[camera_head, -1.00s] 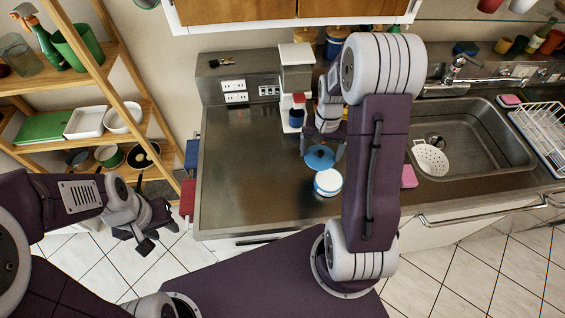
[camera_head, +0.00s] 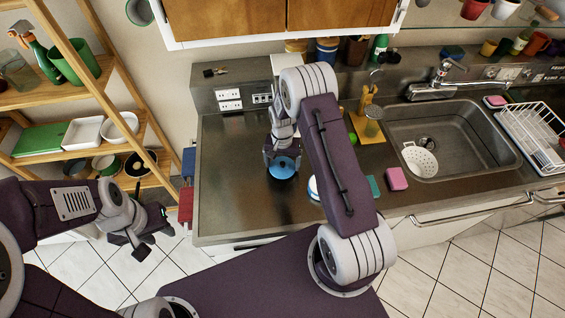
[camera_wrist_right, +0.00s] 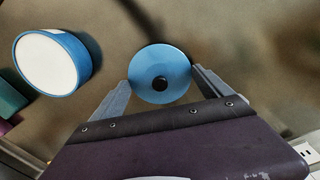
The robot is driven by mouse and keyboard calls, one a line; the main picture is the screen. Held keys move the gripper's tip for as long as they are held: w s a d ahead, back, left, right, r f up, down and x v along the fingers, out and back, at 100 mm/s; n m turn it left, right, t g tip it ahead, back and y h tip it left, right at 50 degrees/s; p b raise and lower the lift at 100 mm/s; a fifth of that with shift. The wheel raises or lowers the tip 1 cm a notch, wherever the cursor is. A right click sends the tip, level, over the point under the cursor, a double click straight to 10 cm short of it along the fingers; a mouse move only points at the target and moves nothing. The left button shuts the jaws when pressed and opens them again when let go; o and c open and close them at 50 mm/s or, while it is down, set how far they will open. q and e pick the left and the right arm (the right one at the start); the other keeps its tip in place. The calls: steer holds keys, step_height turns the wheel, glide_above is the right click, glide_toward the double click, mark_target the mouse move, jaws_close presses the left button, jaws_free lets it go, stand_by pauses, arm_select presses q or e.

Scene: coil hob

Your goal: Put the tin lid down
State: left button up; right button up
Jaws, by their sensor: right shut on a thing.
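The blue tin lid (camera_head: 284,170) with a black knob is between the fingers of my right gripper (camera_head: 283,161), over the left part of the steel counter. In the right wrist view the lid (camera_wrist_right: 160,66) sits between both fingertips of the gripper (camera_wrist_right: 161,80), which is shut on it. I cannot tell whether its underside touches the counter. The blue and white tin (camera_wrist_right: 52,62) stands apart from the lid; in the head view my right arm mostly hides it (camera_head: 313,188). My left gripper (camera_head: 150,238) is empty, with its fingers apart, above the floor left of the counter.
The steel counter (camera_head: 235,200) is bare left of and in front of the lid. A pink sponge (camera_head: 396,178) lies right of my arm, before the sink (camera_head: 470,145) with a white colander (camera_head: 420,161). A wooden shelf (camera_head: 75,60) stands at the left.

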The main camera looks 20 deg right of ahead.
steer(key=shift+f, duration=0.45)
steer(key=shift+d+f, duration=0.15)
steer(key=shift+d, duration=0.05)
steer(key=shift+f, duration=0.15)
steer(key=o, duration=1.1)
steer(key=shift+a, duration=0.1)
